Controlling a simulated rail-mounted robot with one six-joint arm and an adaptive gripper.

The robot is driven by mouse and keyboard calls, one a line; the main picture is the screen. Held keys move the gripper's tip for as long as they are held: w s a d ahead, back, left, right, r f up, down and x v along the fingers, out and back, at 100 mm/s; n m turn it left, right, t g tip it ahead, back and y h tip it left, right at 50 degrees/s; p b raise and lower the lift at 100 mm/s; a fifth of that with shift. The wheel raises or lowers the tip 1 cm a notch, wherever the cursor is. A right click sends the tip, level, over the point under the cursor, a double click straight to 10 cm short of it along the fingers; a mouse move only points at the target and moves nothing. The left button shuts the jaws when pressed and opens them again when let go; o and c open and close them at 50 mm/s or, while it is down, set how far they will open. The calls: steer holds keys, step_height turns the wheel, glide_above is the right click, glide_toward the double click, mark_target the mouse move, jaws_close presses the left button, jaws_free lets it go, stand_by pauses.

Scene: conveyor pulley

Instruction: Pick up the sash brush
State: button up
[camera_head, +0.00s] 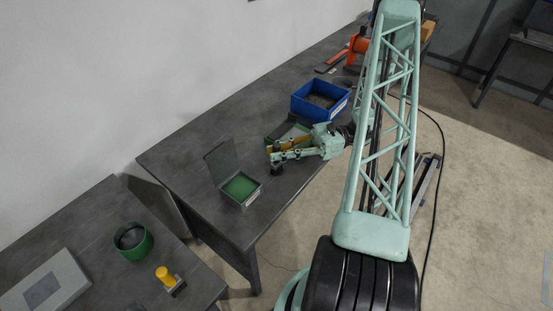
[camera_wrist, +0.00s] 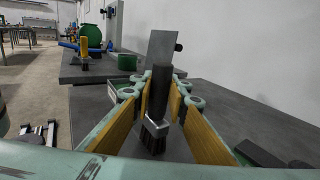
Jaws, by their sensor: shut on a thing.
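My gripper (camera_head: 273,156) is above the dark grey table. In the wrist view my gripper (camera_wrist: 160,93) is shut on the sash brush, which stands upright between the fingers. The sash brush (camera_wrist: 154,130) has a dark handle, a metal ferrule and black bristles that point down. In the head view the dark lower end of the sash brush (camera_head: 277,169) shows just below the fingers. I cannot tell for sure whether the bristles touch the table.
An open green-lined box (camera_head: 257,194) with a raised lid stands left of my gripper. A blue bin (camera_head: 339,114) and a green tray (camera_head: 275,137) are behind it. A second table holds a green bowl (camera_head: 146,250), a yellow-handled object (camera_head: 166,275) and a grey case (camera_head: 70,270).

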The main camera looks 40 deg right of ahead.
mark_target(277, 145)
steer(key=shift+r, duration=0.15)
steer(key=shift+r, duration=1.4)
steer(key=shift+s+d+r, duration=0.1)
steer(key=shift+r, duration=0.15)
steer(key=s+r+p+v, duration=0.1)
steer(key=v, duration=1.4)
steer(key=shift+s+r, duration=0.2)
steer(key=shift+s, duration=0.25)
steer(key=shift+w, duration=0.15)
